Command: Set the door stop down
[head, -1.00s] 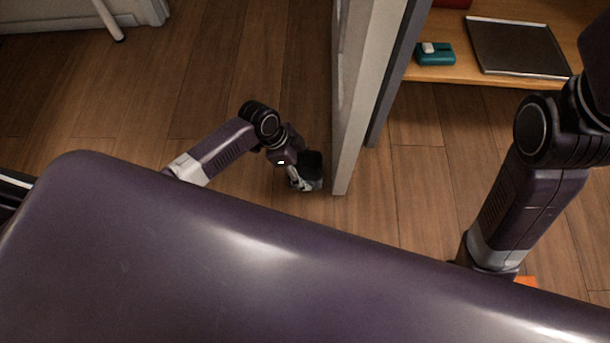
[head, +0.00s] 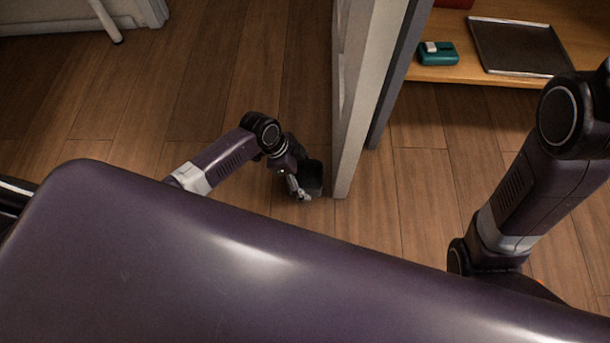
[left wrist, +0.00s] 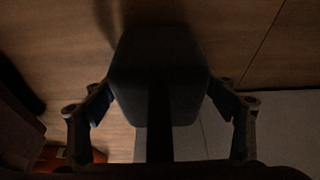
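The door stop (head: 312,177) is a dark block beside the lower end of the pale door (head: 352,150). In the left wrist view the door stop (left wrist: 160,70) fills the middle, very dark, with a dark bar running down from it. My left gripper (head: 300,191) is at the door stop. In the left wrist view one finger is on each side and both tips meet its sides, so the gripper looks shut on it. I cannot tell whether the door stop touches the floor. My right gripper is not visible; only the right arm shows at the right.
Wooden floor (head: 225,75) lies open left of the door. Behind the door a wooden shelf (head: 455,75) holds a teal object (head: 438,54) and a dark tray (head: 520,45). A white pole (head: 105,20) stands at the upper left.

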